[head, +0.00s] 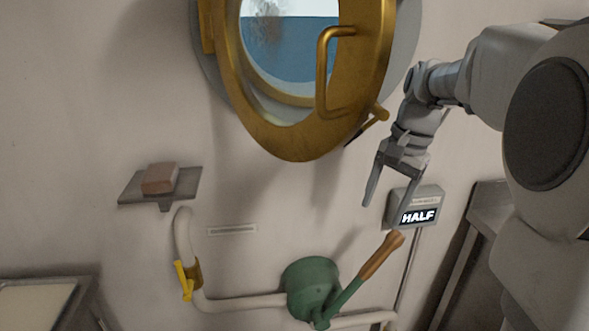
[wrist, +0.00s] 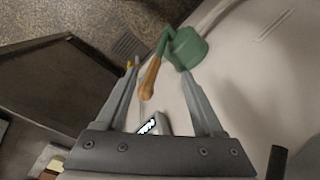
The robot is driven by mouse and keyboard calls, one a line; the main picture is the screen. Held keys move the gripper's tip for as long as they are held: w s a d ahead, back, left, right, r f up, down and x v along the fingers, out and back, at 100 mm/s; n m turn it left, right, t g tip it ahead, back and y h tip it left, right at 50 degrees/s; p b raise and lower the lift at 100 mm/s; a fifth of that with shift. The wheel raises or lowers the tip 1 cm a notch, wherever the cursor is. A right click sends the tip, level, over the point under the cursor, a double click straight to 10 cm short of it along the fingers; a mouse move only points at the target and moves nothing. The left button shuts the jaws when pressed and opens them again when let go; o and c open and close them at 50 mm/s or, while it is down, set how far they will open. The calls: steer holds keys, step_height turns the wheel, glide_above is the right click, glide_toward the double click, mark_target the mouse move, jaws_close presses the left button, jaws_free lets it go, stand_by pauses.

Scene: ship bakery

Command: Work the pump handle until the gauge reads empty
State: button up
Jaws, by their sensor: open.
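The pump handle (head: 380,256) has a wooden grip on a green lever and slants up to the right from the green pump body (head: 311,287). The gauge (head: 418,215) is a grey box on the wall that reads HALF. My gripper (head: 386,205) is open and empty, pointing down in front of the wall, above the handle's tip and left of the gauge. In the wrist view the wooden grip (wrist: 149,79) shows beyond and between the open fingers (wrist: 164,75), apart from them. The gauge display (wrist: 147,126) shows there near the gripper's base.
A brass porthole (head: 300,146) with a bar handle stands open above the pump. A small shelf (head: 186,187) holds a brick-like block (head: 160,178). A white pipe (head: 244,302) with a yellow lever (head: 183,281) runs to the pump. Metal counters stand at lower left (head: 82,300) and right (head: 488,196).

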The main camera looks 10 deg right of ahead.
steer(key=w+d+f+m+g+y+p, duration=0.1)
steer(key=w+d+m+p, duration=0.1)
steer(key=w+d+m, duration=0.4)
steer(key=y, duration=0.2)
glide_toward(384, 250)
steer(key=b+x, duration=0.1)
steer(key=x, duration=0.2)
steer(key=b+x, duration=0.1)
steer(key=x, duration=0.3)
steer(key=w+d+b+x, duration=0.1)
steer(key=x, duration=0.3)
steer(key=shift+f, duration=0.2)
steer(key=shift+r, duration=0.1)
jaws_close()
